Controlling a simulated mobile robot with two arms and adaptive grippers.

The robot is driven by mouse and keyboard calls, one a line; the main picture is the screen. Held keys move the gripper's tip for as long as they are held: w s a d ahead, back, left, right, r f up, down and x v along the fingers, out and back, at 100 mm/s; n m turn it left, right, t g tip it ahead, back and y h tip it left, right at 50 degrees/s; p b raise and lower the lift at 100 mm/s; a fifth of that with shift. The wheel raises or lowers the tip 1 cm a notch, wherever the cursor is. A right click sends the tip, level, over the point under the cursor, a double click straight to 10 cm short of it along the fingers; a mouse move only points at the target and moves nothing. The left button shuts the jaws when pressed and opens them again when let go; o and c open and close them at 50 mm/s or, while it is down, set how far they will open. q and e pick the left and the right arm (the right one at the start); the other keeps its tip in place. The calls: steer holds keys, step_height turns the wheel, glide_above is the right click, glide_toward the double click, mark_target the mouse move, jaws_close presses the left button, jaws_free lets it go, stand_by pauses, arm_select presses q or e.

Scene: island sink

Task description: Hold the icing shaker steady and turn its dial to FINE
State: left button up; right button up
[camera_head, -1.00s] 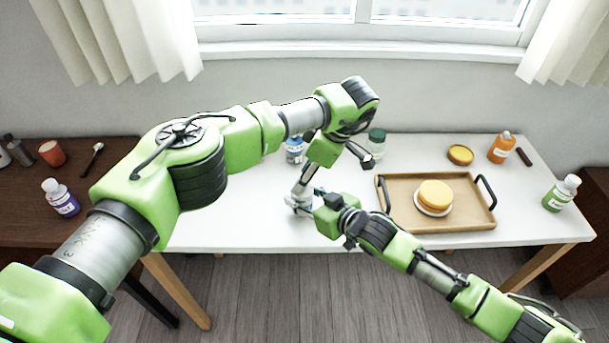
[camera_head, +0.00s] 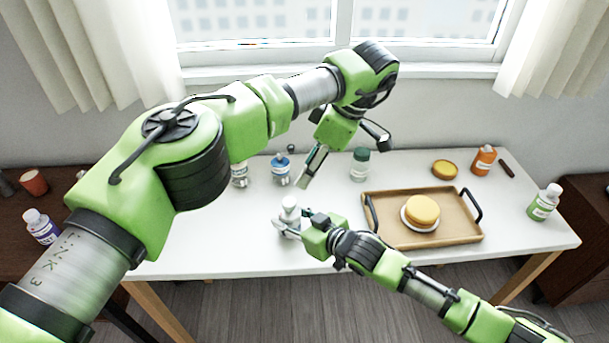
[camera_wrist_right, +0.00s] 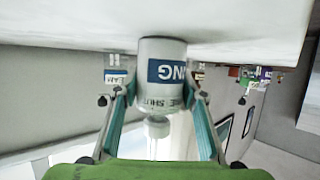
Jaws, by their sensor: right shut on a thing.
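The icing shaker (camera_head: 290,204) is white and stands near the front edge of the white table, left of the tray. My right gripper (camera_head: 291,224) is shut around its body from the right. In the right wrist view the shaker (camera_wrist_right: 164,62) appears upside down between the fingers, with a blue label reading "ING". Black letters reading "E SHUT" show on its band, and a pale knob (camera_wrist_right: 157,127) is on its top. The dial's setting cannot be made out. My left gripper (camera_head: 309,168) hangs above and behind the shaker, apart from it; its finger gap is unclear.
A wooden tray (camera_head: 470,234) with black handles holds a plate of yellow rounds (camera_head: 422,210). Behind stand a blue-labelled bottle (camera_head: 280,170), a green-capped jar (camera_head: 360,164), a yellow dish (camera_head: 444,168) and an orange bottle (camera_head: 483,159). A green-labelled bottle (camera_head: 544,203) stands at the right.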

stand_by(0.3)
steer(key=o, duration=1.3)
steer(key=shift+s+d, duration=0.1)
